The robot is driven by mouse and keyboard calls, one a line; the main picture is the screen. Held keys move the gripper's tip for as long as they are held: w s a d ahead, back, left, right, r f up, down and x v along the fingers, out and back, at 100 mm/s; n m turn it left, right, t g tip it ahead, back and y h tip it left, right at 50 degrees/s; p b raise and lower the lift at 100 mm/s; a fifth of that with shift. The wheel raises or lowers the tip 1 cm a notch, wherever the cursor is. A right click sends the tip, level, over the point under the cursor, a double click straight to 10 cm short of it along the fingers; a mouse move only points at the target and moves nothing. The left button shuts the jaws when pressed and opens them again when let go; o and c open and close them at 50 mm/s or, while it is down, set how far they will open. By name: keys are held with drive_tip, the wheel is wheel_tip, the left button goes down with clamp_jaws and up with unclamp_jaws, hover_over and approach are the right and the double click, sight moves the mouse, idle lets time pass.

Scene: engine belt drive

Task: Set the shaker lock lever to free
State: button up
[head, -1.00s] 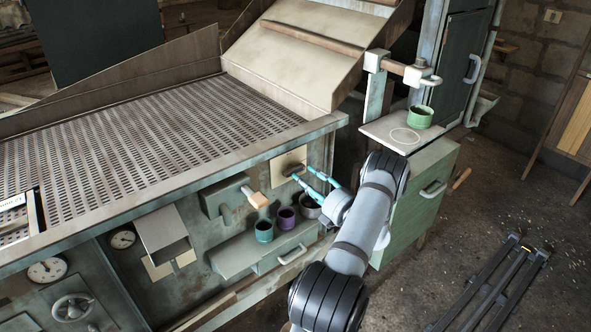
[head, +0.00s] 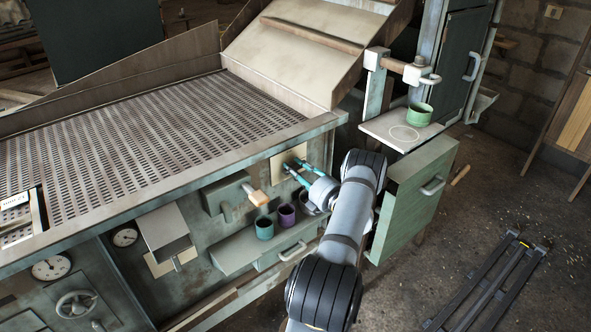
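My gripper (head: 294,164) is in front of the pale plate (head: 281,169) on the machine's side panel, below the deck's right end. Its two blue fingers are apart, with the tips at the plate. The fingers and the wrist hide much of what is mounted there, and I cannot make out a lever between them. I cannot tell from labels which one is the shaker lock.
A teal cup (head: 264,228) and a purple cup (head: 286,215) stand on a shelf (head: 235,256) below, close to my wrist. A green cup (head: 418,114) stands on the side shelf. The green cabinet (head: 413,205) is right of my arm. The perforated deck (head: 150,140) overhangs the panel.

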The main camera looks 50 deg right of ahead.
drive_tip(key=c, duration=0.6)
clamp_jaws()
drive_tip(key=shift+f+n+b, duration=0.1)
drive_tip(key=shift+n+b, duration=0.2)
drive_tip(key=shift+b, duration=0.05)
drive_tip(key=n+b, duration=0.5)
drive_tip(key=n, duration=0.1)
drive_tip(key=n+b, duration=0.5)
drive_tip(key=b, duration=0.1)
drive_tip(key=f+n+b, duration=0.1)
drive_tip(key=n+b, duration=0.5)
drive_tip(key=shift+n, duration=0.3)
drive_tip(key=shift+r, duration=0.1)
drive_tip(key=o, duration=1)
unclamp_jaws()
